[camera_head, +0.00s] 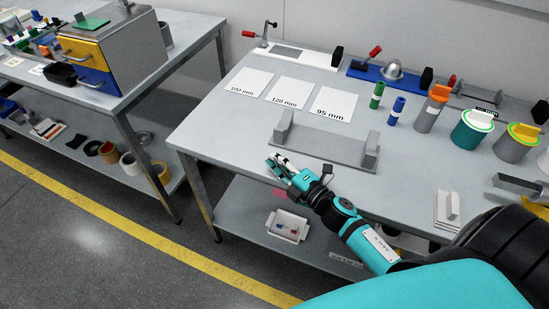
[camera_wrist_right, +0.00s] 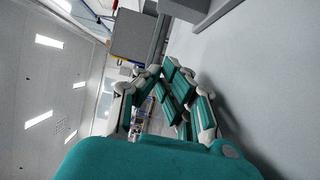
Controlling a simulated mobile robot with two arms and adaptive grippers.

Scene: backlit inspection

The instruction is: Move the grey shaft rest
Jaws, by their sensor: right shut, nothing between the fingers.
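The grey shaft rest (camera_head: 325,140) is a long flat bar with an upright block at each end. My right gripper (camera_head: 280,164) is near the table's front edge, in front of the rest's left end, shut and empty, apart from the rest. In the right wrist view its green fingers (camera_wrist_right: 178,88) are together with nothing between them. A dark grey piece at the top of that view (camera_wrist_right: 185,8) seems to be part of the rest. My left gripper is not in view.
Sheets marked 100 mm (camera_head: 249,82), 120 mm (camera_head: 290,95) and 95 mm (camera_head: 334,103) lie behind the rest. Green (camera_head: 377,95) and blue (camera_head: 396,110) cylinders and larger capped ones stand to the right. A white tray (camera_head: 287,226) is on the lower shelf.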

